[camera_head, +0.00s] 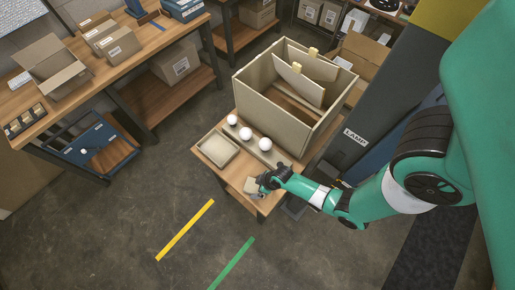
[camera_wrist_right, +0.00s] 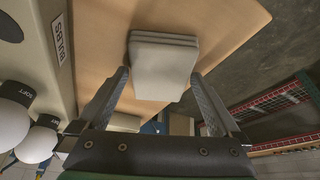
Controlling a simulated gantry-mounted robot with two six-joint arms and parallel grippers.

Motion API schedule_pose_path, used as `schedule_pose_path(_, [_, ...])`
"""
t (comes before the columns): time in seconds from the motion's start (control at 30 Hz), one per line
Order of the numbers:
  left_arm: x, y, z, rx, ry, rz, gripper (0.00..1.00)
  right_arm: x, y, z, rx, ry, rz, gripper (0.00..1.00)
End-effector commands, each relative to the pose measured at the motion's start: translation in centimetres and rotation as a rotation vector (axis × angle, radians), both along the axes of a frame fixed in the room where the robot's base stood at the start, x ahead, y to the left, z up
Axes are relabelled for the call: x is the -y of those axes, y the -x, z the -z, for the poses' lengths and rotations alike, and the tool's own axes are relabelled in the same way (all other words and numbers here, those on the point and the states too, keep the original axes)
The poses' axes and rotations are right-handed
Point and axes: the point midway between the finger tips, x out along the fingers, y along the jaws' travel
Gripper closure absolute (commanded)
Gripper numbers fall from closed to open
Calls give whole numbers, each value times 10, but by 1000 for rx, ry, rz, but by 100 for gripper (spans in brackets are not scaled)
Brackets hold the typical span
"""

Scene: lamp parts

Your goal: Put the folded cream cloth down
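The folded cream cloth (camera_wrist_right: 164,68) is a small layered pad between my right fingertips, which reach its two sides in the right wrist view. In the head view the cloth (camera_head: 251,186) shows at the tip of my right gripper (camera_head: 262,182), over the near end of the small wooden table (camera_head: 230,179). Whether the cloth touches the tabletop cannot be told. My left gripper is not in view.
Three white bulbs (camera_head: 246,133) stand in a row beside a shallow cream tray (camera_head: 215,151). A large open box with dividers (camera_head: 276,106) stands behind them. A bench with cartons (camera_head: 115,43) is at upper left. The floor in front is clear.

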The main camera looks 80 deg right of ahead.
Motion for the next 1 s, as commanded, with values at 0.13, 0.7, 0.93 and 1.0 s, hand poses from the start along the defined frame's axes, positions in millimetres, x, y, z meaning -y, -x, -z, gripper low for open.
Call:
schedule_pose_path(0.13, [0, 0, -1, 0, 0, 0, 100, 0, 0, -1, 0, 0, 0, 0])
schedule_pose_path(0.7, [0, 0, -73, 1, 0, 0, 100, -5, 39, -105, -1, 0, 2, 0])
schedule_pose_path(0.93, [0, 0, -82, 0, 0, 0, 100, -6, 46, -115, 0, 0, 0, 0])
schedule_pose_path(1.0, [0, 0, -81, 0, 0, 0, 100, -6, 46, -114, 0, 0, 0, 0])
